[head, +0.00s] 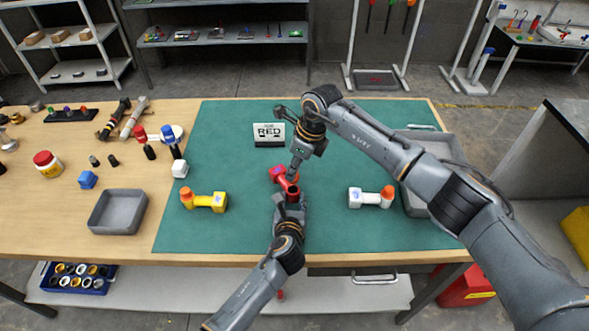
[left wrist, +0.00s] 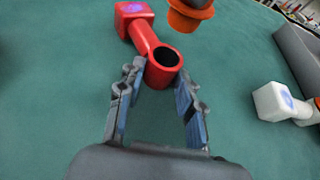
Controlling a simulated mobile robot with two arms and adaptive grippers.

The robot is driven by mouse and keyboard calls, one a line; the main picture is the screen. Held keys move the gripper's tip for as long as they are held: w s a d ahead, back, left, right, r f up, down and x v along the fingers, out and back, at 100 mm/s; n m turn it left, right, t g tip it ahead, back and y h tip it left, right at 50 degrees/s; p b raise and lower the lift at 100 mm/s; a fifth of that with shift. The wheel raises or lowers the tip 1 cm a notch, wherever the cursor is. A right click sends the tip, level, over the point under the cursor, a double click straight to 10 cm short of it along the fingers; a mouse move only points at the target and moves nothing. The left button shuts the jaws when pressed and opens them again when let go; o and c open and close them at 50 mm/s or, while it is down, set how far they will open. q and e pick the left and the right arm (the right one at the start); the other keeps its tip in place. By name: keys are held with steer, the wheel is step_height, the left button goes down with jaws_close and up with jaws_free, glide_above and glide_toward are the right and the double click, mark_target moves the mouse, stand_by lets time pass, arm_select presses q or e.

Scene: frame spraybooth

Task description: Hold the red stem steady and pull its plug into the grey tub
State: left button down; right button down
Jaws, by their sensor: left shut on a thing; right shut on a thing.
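The red stem (head: 278,173) lies on the green mat in front of the sign, its blue-marked block end pointing away. In the left wrist view the stem (left wrist: 142,37) has an open, empty-looking socket. My left gripper (head: 290,202) is shut on the socket end, a finger on each side. The orange plug (left wrist: 190,18) is out of the socket, apart from it and beyond it. My right gripper (head: 294,176) is above the stem and shut on the plug; its fingertips are mostly hidden. A small grey tub (head: 118,212) stands on the wood at left and looks empty.
A yellow stem (head: 207,202) and a white stem (head: 364,198), each with an orange plug, lie on the mat (head: 240,140). A "RED" sign (head: 269,133) stands behind. A larger grey tray (head: 412,203) at right is partly behind my right arm. Bottles and small parts are at left.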

arm_select(q)
steer(key=c, duration=0.8)
jaws_free()
steer(key=shift+s, duration=0.15)
steer(key=v, duration=1.1)
steer(key=shift+s+r, duration=0.1)
steer(key=shift+s, duration=0.25)
